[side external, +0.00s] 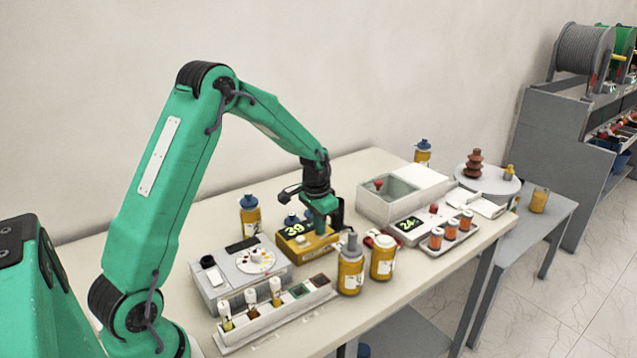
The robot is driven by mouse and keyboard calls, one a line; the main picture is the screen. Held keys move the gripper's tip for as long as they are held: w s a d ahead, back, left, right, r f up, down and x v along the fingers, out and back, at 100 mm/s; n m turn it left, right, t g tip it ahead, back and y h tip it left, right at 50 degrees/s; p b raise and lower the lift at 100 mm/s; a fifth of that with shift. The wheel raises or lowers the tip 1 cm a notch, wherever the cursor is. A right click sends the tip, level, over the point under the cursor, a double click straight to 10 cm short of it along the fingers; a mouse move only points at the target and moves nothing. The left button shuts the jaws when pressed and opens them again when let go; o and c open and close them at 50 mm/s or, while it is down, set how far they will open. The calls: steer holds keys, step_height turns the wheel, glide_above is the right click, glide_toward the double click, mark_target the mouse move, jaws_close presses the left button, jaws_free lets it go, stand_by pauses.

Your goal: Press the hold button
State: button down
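My gripper (323,229) points down at the right end of a small yellow device (297,254) with a lit display reading about 39. Blue-topped parts stand behind the display. The fingertips are at or just above the device's top; I cannot tell whether they touch it. The gripper hides part of that top, and whether its fingers are open or shut is not clear. No button labelled hold can be read. A white unit (407,237) to the right has a display reading about 24. A red knob or button (434,208) shows near that display.
A grey box with a dial (225,287) and a vial rack (275,324) are at the left. A white open bin (378,207) stands behind at the right.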

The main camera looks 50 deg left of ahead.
steer(key=shift+s+d+f, duration=0.1)
steer(key=shift+s+f, duration=0.2)
steer(key=shift+f, duration=0.1)
step_height(320, 180, up, 15)
steer(key=shift+s+d, duration=0.2)
steer(key=shift+s, duration=0.15)
stand_by(0.7)
steer(key=s+d+r+t, duration=0.2)
steer(key=s+d+r, duration=0.5)
steer(key=s+d, duration=0.25)
steer(key=s+d+t, duration=0.1)
steer(key=s+d, duration=0.2)
steer(key=s, duration=0.4)
steer(key=s+d+f+t, duration=0.1)
steer(key=s+d, duration=0.2)
steer(key=s, duration=0.3)
steer(key=shift+s, duration=0.4)
